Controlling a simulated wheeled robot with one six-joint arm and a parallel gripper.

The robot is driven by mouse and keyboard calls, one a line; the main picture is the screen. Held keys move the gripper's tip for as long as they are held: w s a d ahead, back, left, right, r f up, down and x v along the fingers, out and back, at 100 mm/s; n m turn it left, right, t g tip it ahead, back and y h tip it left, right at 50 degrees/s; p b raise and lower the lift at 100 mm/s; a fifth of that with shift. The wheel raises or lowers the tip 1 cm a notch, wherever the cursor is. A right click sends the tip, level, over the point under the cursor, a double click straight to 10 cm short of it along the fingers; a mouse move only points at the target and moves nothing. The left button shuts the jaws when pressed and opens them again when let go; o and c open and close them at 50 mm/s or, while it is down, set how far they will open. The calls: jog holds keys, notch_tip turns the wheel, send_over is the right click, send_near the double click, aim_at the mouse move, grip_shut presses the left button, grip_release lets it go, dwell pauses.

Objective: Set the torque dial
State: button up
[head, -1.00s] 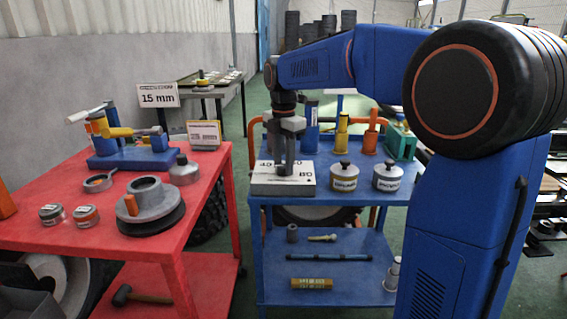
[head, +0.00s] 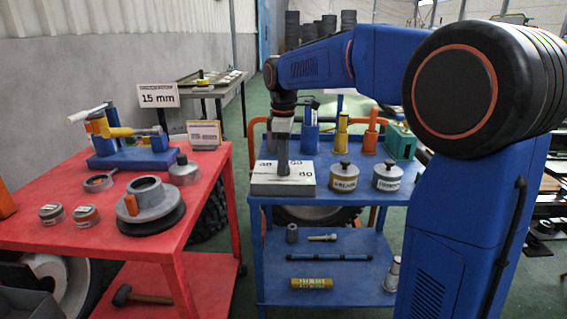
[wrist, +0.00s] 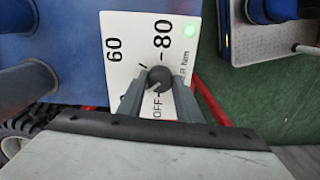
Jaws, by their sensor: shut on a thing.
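The torque dial box (head: 284,187) sits on the blue cart's top shelf, with a white numbered face and grey sides. In the wrist view, the dial face (wrist: 122,70) shows 60, 80, OFF and an N·m legend, and a green lamp (wrist: 190,32) is lit near the 80. My gripper (wrist: 158,84) is shut on the dark round dial knob (wrist: 159,75). In the head view, my gripper (head: 282,170) points straight down onto the box. The knob is hidden there, and I cannot tell exactly where its pointer aims. Part of the face is hidden by my fingers.
Two lidded pots (head: 344,182) (head: 388,182) stand close to the right of the box. Coloured holders and a green block (head: 400,143) stand behind.

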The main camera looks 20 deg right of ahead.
jog(key=m, duration=1.4)
jog(key=shift+m, duration=0.3)
jog(key=m, duration=1.1)
jog(key=shift+m, duration=0.3)
jog(key=o, duration=1)
jog(key=shift+o, duration=0.2)
